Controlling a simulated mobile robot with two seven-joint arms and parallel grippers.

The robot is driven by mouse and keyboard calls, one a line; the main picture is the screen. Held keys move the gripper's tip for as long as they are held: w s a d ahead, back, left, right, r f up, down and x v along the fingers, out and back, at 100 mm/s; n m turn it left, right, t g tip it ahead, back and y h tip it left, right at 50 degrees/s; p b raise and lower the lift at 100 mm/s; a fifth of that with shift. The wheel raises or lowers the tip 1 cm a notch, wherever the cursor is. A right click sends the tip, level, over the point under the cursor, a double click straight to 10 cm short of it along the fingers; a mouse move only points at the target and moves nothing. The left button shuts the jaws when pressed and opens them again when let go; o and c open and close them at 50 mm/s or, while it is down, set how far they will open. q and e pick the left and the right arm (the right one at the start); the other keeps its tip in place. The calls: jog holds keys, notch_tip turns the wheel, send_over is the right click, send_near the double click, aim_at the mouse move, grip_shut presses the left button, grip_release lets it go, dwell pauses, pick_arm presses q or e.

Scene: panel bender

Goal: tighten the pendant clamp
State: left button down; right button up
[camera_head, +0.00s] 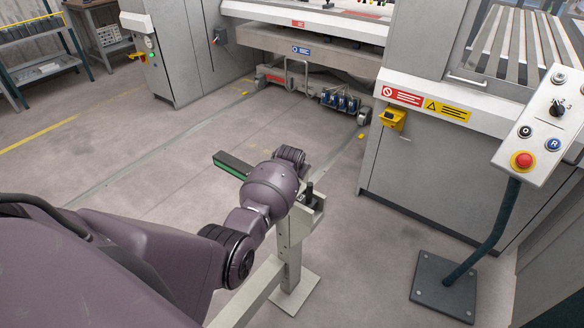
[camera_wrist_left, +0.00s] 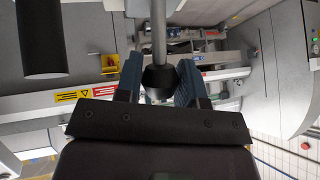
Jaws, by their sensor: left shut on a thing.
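In the left wrist view my left gripper (camera_wrist_left: 158,90) is shut on a black ball knob (camera_wrist_left: 158,79) at the end of a thin grey rod (camera_wrist_left: 158,30). The knob sits between the two blue fingers. In the head view my left wrist covers the fingers and the knob beside a cream post (camera_head: 290,245). A bracket with a short black upright piece (camera_head: 309,192) shows at the post top; I cannot tell how tight the clamp is. A control pendant (camera_head: 540,125) with a red button stands at the right. My right gripper is out of view.
A dark bar with a green edge (camera_head: 234,165) sticks out left past my wrist. The grey machine cabinet (camera_head: 430,175) stands behind and right of the post. The pendant's base plate (camera_head: 445,287) is on the floor at right. The floor (camera_head: 130,150) at left is clear.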

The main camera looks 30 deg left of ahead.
pick_arm(q)
jog(key=shift+w+f+g, duration=0.1)
jog(key=shift+w+g, duration=0.2)
jog(key=shift+g, duration=0.2)
jog(key=shift+w+f, duration=0.1)
jog(key=shift+g, duration=0.3)
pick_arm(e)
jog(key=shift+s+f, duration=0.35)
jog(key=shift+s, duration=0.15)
